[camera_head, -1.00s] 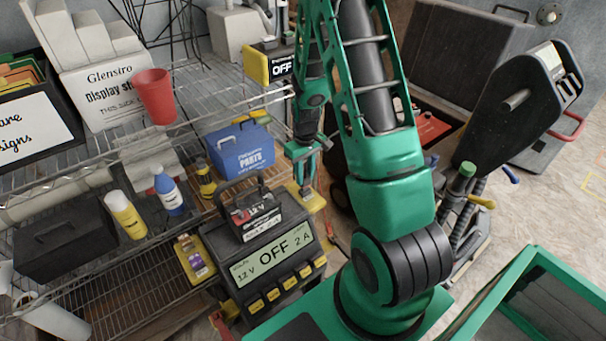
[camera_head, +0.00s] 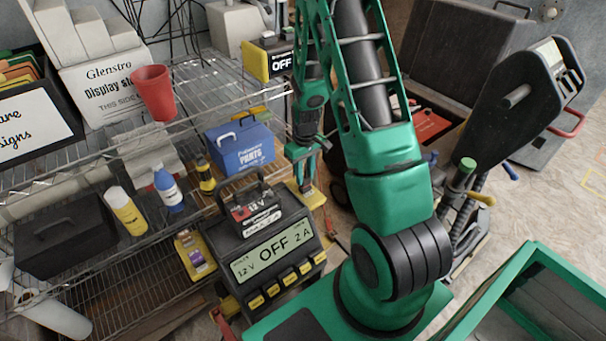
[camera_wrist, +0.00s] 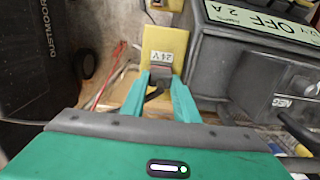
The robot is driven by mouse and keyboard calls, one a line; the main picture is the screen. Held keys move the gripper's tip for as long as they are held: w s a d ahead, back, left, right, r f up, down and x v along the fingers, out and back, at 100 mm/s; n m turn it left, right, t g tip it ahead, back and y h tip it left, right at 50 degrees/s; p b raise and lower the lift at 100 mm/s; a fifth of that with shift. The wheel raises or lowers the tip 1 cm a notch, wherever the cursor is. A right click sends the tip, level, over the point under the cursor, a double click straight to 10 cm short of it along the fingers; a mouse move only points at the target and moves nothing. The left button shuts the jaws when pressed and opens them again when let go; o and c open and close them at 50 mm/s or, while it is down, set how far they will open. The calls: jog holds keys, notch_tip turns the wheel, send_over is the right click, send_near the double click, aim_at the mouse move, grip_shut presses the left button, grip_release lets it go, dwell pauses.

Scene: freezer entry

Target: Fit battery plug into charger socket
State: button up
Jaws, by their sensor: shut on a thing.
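The charger (camera_head: 268,250) is a dark box whose display reads OFF, 12 V, 2 A; part of it shows in the wrist view (camera_wrist: 238,62). My gripper (camera_head: 303,165) points down beside the charger's right side. In the wrist view my gripper (camera_wrist: 161,82) is shut on a small dark plug (camera_wrist: 160,72). A dark cable partly shows between the fingers.
A wire shelf (camera_head: 105,165) on the left holds bottles, a red cup (camera_head: 153,92) and a blue parts box (camera_head: 240,148). A second yellow-black unit (camera_head: 268,62) reading OFF stands behind my gripper. Another yellow plate (camera_head: 190,256) lies left of the charger. Loose wires (camera_wrist: 115,62) lie left of the plug.

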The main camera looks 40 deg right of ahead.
jog(key=o, duration=1.2)
jog(key=shift+o, duration=0.2)
notch_tip(320, 180, up, 9)
jog(key=shift+w+r, duration=0.1)
jog(key=shift+r, duration=0.75)
